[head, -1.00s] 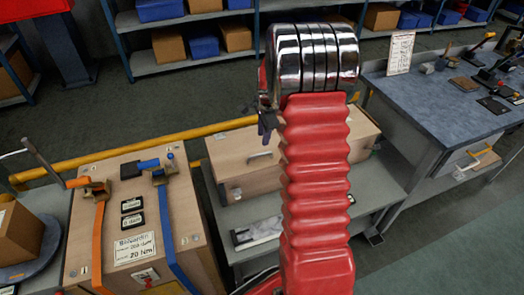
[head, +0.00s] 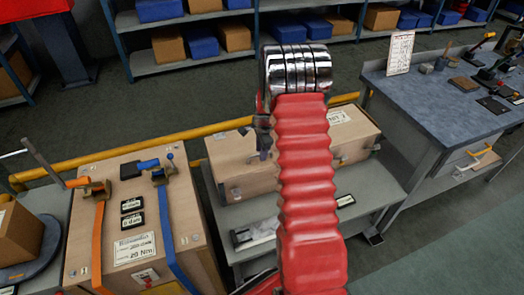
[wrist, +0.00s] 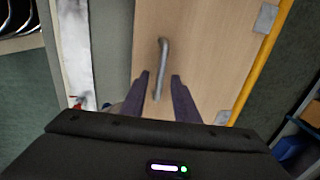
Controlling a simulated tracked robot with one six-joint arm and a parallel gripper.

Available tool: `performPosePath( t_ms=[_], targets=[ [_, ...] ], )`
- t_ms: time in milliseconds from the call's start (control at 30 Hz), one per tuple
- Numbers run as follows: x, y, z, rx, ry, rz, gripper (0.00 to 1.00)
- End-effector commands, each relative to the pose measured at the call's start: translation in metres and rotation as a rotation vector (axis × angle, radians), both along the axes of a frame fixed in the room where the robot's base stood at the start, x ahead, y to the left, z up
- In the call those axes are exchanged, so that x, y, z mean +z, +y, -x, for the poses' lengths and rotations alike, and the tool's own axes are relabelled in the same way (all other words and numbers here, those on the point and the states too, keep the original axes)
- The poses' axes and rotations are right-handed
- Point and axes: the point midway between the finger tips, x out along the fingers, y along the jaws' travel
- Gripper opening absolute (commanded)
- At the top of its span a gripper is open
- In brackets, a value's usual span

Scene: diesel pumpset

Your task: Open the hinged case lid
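The light wooden case (head: 226,178) stands on a grey bench in the middle of the head view, partly hidden behind my red arm. Its lid looks shut. A metal bar handle (wrist: 162,68) is fixed to the wooden face in the wrist view. My gripper (wrist: 160,77) is open, with one dark finger on each side of the handle in the picture. I cannot tell whether the fingertips reach down around it. In the head view my gripper (head: 262,148) is small and dark, over the case's near side, and covers the handle.
A second wooden box (head: 128,215) with orange and blue straps stands at the left. A yellow rail (head: 110,152) runs behind both. A workbench (head: 435,105) with tools is at the right. Shelves (head: 220,17) with bins line the back. A white strip (head: 258,232) lies before the case.

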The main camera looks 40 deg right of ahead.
Motion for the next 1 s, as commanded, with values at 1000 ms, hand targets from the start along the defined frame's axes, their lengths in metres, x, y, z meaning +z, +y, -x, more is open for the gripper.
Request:
performPosePath(
  t_ms=[1000],
  targets=[
    [0.0001,-0.0026,0.0008,0.000,0.002,-0.001,0.00]
  ],
)
